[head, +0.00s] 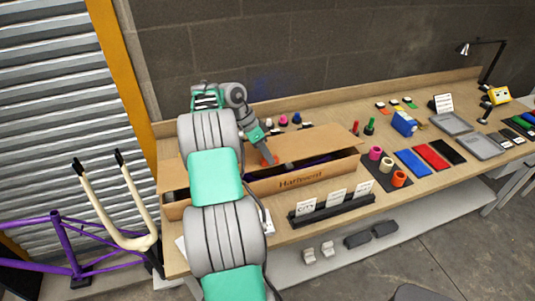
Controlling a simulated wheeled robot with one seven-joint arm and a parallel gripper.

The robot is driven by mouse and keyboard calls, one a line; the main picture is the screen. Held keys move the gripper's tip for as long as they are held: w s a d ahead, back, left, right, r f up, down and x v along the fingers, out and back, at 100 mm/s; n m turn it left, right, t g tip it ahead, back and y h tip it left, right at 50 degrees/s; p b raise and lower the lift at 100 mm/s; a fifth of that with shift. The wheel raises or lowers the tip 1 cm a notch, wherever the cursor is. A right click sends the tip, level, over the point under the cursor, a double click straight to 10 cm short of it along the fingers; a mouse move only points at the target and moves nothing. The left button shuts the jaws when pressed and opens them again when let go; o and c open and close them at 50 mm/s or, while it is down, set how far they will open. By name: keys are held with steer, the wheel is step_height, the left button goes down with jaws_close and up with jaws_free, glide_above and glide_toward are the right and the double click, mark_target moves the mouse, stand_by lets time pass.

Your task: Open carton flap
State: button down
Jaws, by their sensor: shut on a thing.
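A long brown carton (325,178) with dark lettering on its front lies on the wooden workbench. Its middle is hidden behind my arm, and its left end (174,208) shows on the other side. A top flap (312,144) is tilted up along the back, with a dark gap between it and the front wall. Something dark and purplish shows inside the gap. My gripper (268,159) is at the left part of this flap, pointing down, and is shut on it. The exact contact is small and partly hidden.
A black rack with white cards (334,204) stands in front of the carton. Tape rolls (387,167) and coloured flat pads (432,156) lie to the right. Small coloured items (297,118) stand behind the carton. A purple frame (66,248) and a cream fork (118,225) are at left.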

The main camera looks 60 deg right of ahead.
steer(key=c, duration=1.2)
jaws_free()
steer(key=shift+o, duration=0.3)
steer(key=o, duration=0.7)
steer(key=shift+o, duration=0.2)
